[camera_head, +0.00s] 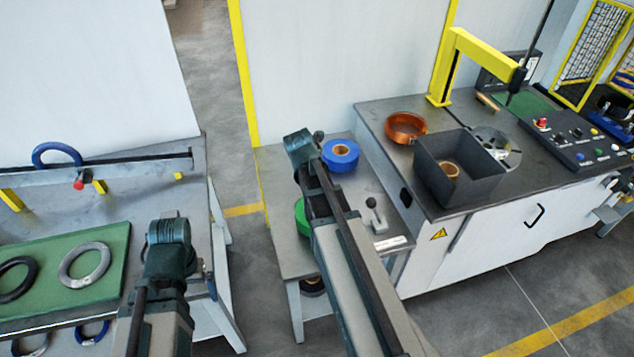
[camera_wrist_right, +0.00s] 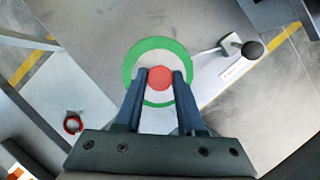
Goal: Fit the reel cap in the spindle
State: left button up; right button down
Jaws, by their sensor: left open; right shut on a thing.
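The red reel cap (camera_wrist_right: 159,78) is a round disc between the fingertips of my right gripper (camera_wrist_right: 160,80), which is shut on it. In the right wrist view it overlaps the middle of a green ring (camera_wrist_right: 174,53) with a pale centre. I cannot tell the gap below it, and the spindle is not clearly visible. The green ring (camera_head: 300,217) is partly hidden behind my right arm in the head view; the cap does not show there. My left gripper (camera_head: 170,232) is open beside the left table, its fingers hard to make out.
A blue roll (camera_head: 340,155) and a lever with a dark knob (camera_head: 376,217) share the small table (camera_head: 380,182). The right bench holds a copper coil (camera_head: 404,127) and a dark box (camera_head: 480,178). Rings lie on the green mat (camera_head: 111,240) at left.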

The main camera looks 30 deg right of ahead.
jog(key=shift+f+b, duration=2.45)
jog(key=shift+f, duration=0.2)
jog(key=shift+f+b, duration=1.5)
jog(key=shift+b, duration=0.05)
jog(key=shift+c, duration=2.2)
grip_release()
jog(key=shift+r, duration=0.1)
jog(key=p+v, duration=1.2)
jog(key=v, duration=0.1)
jog(key=shift+r+p, duration=0.3)
jog(key=shift+p, duration=0.1)
jog(key=shift+a+f, duration=0.1)
jog(key=shift+f, duration=0.05)
jog(key=b+x, duration=1.2)
jog(key=x, duration=0.1)
jog(key=shift+f, duration=0.1)
jog(key=shift+s, duration=0.1)
